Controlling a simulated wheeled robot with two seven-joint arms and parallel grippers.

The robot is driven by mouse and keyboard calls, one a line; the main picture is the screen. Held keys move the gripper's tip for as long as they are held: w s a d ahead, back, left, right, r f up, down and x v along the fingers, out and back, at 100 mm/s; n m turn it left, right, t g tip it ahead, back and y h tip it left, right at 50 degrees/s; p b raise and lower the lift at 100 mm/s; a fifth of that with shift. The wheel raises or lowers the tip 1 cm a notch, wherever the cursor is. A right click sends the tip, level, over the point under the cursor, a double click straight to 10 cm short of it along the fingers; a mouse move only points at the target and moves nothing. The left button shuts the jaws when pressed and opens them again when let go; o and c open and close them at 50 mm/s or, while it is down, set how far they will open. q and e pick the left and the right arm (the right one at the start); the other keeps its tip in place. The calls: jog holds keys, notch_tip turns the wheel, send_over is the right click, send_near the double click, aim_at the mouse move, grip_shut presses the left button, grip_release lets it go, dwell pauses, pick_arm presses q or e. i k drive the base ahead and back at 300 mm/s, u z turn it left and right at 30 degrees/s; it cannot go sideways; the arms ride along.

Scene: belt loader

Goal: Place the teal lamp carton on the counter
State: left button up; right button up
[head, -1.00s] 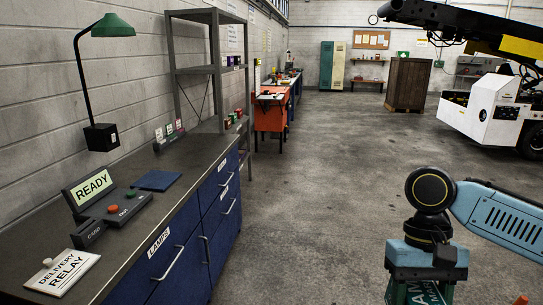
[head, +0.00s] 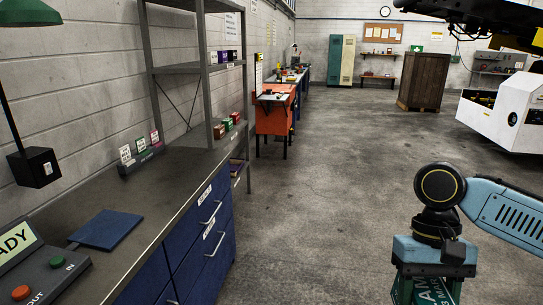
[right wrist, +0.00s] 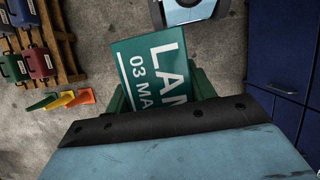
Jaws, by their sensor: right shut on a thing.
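The teal lamp carton (head: 428,292) is at the bottom right of the head view, cut off by the frame edge. In the right wrist view the carton (right wrist: 150,65) shows a teal face with white lettering, partly "LAM" and "03 MA". My right gripper (head: 432,272) is shut on it and holds it over the floor, apart from the counter. The fingertips are mostly hidden. The counter (head: 165,190) runs along the left wall, with a grey top and blue drawers. My left gripper is in neither view.
On the counter are a blue mat (head: 106,229), a button box (head: 48,275), a small card stand (head: 140,155) and a lamp (head: 28,12). A shelf rack (head: 215,70) stands beyond. Loaded pallet slats (right wrist: 62,40) show in the wrist view. The middle floor is clear.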

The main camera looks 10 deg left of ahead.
aim_at(187, 165)
jog(key=i, duration=3.4)
jog(key=u, duration=3.5)
jog(key=i, duration=0.5)
jog(key=z, duration=0.05)
